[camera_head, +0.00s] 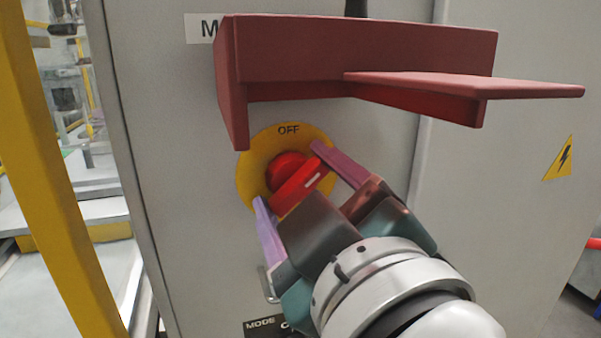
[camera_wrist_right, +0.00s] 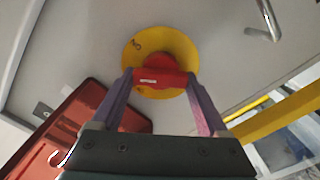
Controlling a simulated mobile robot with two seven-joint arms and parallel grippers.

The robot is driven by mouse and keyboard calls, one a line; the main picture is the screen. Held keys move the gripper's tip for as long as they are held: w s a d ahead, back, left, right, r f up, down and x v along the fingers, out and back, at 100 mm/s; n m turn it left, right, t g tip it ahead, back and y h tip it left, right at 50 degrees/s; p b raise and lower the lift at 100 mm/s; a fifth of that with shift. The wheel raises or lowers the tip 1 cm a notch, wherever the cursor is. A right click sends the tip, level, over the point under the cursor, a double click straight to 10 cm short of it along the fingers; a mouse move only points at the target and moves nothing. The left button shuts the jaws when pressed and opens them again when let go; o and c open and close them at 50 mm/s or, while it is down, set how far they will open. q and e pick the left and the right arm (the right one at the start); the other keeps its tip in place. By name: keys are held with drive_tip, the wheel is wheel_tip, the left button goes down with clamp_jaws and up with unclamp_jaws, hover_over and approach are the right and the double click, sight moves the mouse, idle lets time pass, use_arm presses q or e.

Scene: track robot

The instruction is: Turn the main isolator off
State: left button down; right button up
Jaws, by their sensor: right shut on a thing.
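The main isolator is a red rotary handle (camera_head: 300,187) on a round yellow plate (camera_head: 253,165) on the grey cabinet front. "OFF" is printed at the top of the plate. The handle lies diagonally, and its white mark is toward the upper right end, clockwise of "OFF". My right gripper (camera_head: 290,176) is shut on the handle, one finger at each end. The wrist view also shows the handle (camera_wrist_right: 160,77) between the two fingers (camera_wrist_right: 160,84). My left gripper is not in view.
A dark red box-like holder with a shelf (camera_head: 365,50) juts out just above the isolator, close over my gripper. A partly covered label (camera_head: 200,28) is behind it. A "MODE" label (camera_head: 264,325) is below. A yellow post (camera_head: 50,170) stands at left.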

drive_tip(key=n, duration=0.4)
drive_tip(key=shift+n+p, duration=0.4)
drive_tip(key=n, duration=0.4)
drive_tip(key=shift+a+f+n+p, duration=0.1)
drive_tip(key=shift+f+n+p, duration=0.05)
drive_tip(key=shift+n+p, duration=0.2)
drive_tip(key=o, duration=1)
drive_tip(key=shift+o, duration=0.2)
drive_tip(key=b+v, duration=0.2)
drive_tip(key=v, duration=0.8)
